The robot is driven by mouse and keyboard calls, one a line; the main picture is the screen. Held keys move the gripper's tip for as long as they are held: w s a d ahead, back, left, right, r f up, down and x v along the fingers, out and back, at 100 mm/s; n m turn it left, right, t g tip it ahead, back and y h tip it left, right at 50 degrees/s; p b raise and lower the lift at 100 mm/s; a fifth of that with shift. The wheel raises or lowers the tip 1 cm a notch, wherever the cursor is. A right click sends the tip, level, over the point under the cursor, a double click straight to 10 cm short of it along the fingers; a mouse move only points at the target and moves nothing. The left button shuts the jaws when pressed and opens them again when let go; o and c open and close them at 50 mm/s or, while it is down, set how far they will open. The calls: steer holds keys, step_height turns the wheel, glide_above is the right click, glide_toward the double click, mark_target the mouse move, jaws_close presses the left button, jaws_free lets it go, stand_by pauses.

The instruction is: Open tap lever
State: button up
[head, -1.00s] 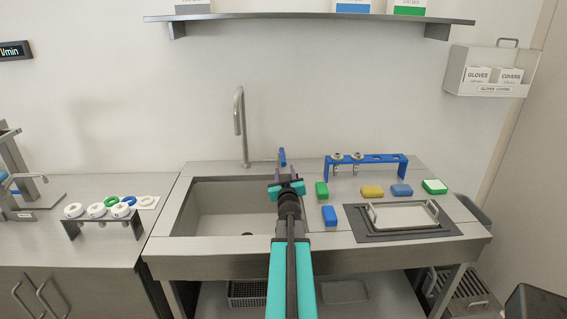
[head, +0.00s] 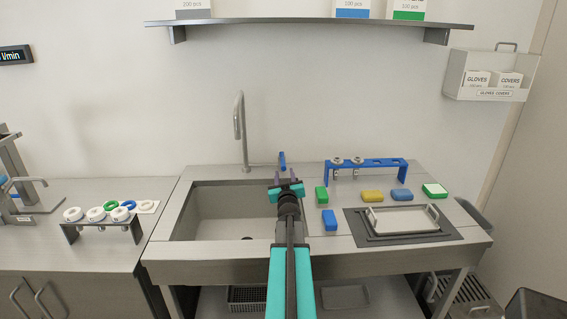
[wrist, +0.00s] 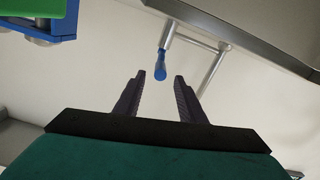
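The tap has a tall grey curved spout (head: 240,125) rising behind the sink. Its blue lever (head: 282,158) stands up at the back of the counter, right of the spout. In the wrist view the blue lever (wrist: 161,66) sits on a metal stem, just beyond the fingertips and roughly centred between them. My gripper (head: 283,177) is in front of the lever, over the right side of the sink. In the wrist view its two dark fingers (wrist: 160,78) are spread apart with nothing between them. I see no contact with the lever.
The sink basin (head: 215,212) lies left of my arm. A shelf (head: 310,17) spans the wall above. A ring stand (head: 101,224) is at left.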

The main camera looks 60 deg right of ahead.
mark_target(283, 159)
steer(key=shift+p+x, duration=1.1)
steer(key=shift+x, duration=4.75)
steer(key=shift+c, duration=0.2)
steer(key=shift+s, duration=0.1)
jaws_close()
